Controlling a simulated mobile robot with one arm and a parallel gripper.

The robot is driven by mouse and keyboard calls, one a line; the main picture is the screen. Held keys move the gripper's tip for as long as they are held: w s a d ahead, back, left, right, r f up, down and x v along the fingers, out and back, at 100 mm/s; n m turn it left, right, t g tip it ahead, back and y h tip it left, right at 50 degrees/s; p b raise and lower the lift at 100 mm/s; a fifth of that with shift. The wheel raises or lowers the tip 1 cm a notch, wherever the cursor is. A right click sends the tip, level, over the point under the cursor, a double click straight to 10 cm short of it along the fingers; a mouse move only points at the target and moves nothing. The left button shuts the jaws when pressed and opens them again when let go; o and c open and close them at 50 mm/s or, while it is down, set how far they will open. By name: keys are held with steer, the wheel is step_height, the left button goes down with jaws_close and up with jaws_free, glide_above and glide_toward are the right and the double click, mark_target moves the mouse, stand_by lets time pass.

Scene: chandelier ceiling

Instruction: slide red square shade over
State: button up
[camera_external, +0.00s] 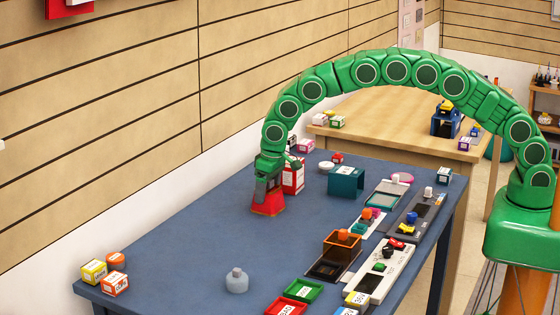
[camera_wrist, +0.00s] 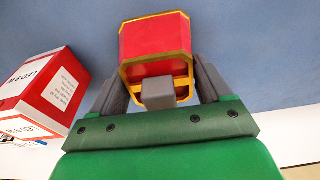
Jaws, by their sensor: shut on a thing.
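The red square shade (camera_external: 269,206) is at the far left part of the blue table, below my gripper (camera_external: 268,190). In the wrist view the red shade (camera_wrist: 154,38) has yellow edging and sits between the grey fingers of my gripper (camera_wrist: 160,82), which are shut on it. A grey block (camera_wrist: 158,93) shows in front of its near side. The shade looks low at the table top; I cannot tell whether it touches it. Its underside is hidden.
A red and white box (camera_external: 293,177) stands close beside my gripper, left in the wrist view (camera_wrist: 42,90). A teal box (camera_external: 346,181), orange tray (camera_external: 342,244) and several small devices lie to the right. A grey weight (camera_external: 237,281) stands in front. The table's left middle is clear.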

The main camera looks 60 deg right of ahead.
steer(key=o, duration=1)
steer(key=shift+o, duration=0.2)
steer(key=shift+s+r, duration=0.2)
steer(key=shift+r, duration=1.1)
steer(key=shift+s+r, duration=0.2)
steer(key=shift+r, duration=1.05)
steer(key=shift+s+r, duration=0.2)
steer(key=shift+r, duration=1.1)
